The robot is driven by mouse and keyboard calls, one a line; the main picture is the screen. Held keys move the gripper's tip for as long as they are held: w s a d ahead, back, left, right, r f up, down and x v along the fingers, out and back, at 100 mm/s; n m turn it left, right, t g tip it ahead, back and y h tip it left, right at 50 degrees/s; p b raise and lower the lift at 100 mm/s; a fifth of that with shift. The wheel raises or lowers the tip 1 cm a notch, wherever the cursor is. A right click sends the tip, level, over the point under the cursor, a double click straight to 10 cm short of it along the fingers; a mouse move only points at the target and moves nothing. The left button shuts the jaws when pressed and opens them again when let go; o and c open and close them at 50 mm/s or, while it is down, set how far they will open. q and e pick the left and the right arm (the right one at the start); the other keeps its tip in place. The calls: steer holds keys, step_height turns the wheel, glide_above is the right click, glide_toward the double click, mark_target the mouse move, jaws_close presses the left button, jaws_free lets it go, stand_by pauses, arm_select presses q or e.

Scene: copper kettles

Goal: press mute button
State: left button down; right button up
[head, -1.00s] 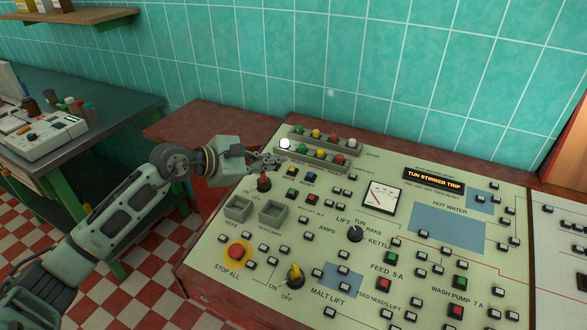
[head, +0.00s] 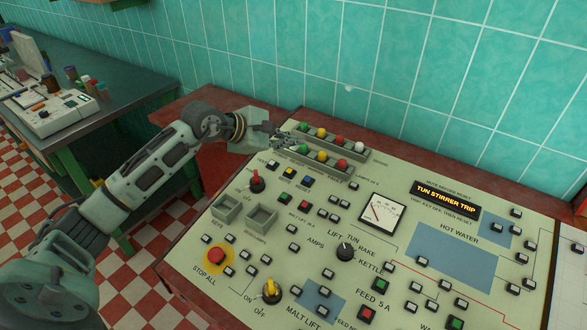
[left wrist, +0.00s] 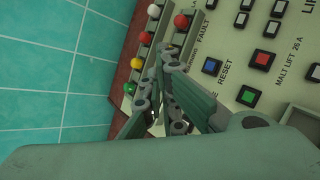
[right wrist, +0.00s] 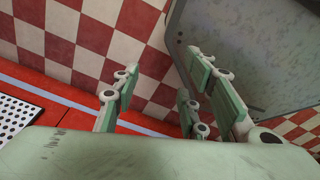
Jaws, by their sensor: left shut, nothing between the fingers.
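The sloping control panel (head: 400,235) carries a row of small buttons near its upper left. A yellow button (head: 289,172) there sits beside a blue button (head: 307,181); the label under the yellow one is too small to read surely. The blue button also shows in the left wrist view (left wrist: 211,66), near the word RESET. My left gripper (head: 288,140) is shut and empty, over the left end of the lamp rows, beyond the yellow button. In the left wrist view its fingers hide part of the panel. My right gripper (right wrist: 165,85) is open and empty, away from the panel.
Two raised lamp rows with coloured domes, one a red lamp (head: 340,139), stand close to my left fingers. A red knob switch (head: 256,180) and square bins (head: 262,216) are nearer. The tiled wall (head: 440,80) rises behind. A dark table (head: 130,110) stands left.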

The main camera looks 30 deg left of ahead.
arm_select(q)
steer(key=b, duration=0.4)
glide_above(289, 172)
steer(key=s+d, duration=0.1)
steer(key=s, duration=0.1)
steer(key=f, duration=0.7)
steer(key=shift+w+d+f, duration=0.2)
steer(key=shift+w+f, duration=0.05)
steer(key=shift+w+f+b, duration=0.15)
steer(key=shift+f+b, duration=0.3)
steer(key=shift+f, duration=0.15)
arm_select(e)
steer(key=f, duration=0.1)
steer(key=s+f, duration=0.1)
steer(key=f, duration=0.3)
steer(key=shift+s+a+f, duration=0.1)
steer(key=shift+s+a, duration=0.1)
steer(key=shift+a, duration=0.2)
steer(key=shift+a, duration=0.2)
arm_select(q)
steer(key=shift+f, duration=0.1)
arm_select(e)
steer(key=shift+w+f, duration=0.1)
